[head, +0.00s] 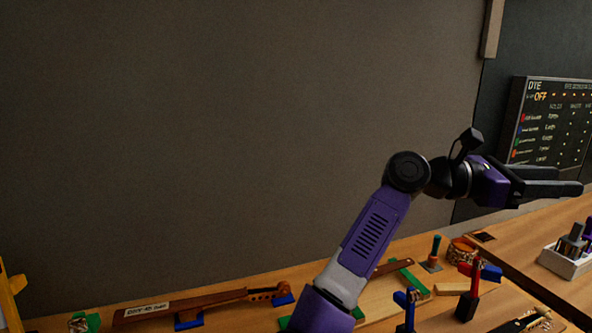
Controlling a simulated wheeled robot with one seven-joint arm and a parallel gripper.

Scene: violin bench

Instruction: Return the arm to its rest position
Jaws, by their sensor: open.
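My arm rises from the bottom of the head view, with purple and grey links and black joints. My gripper (556,181) is at the right, held above the wooden bench (236,268) and apart from everything on it. Its two dark fingers point right with a gap between them. I see nothing held between them. My arm hides part of the bench behind it.
Clamps with red and blue parts (474,285) stand right of my arm. A white tool holder (566,261) is at far right. A dark board (552,122) hangs behind my gripper.

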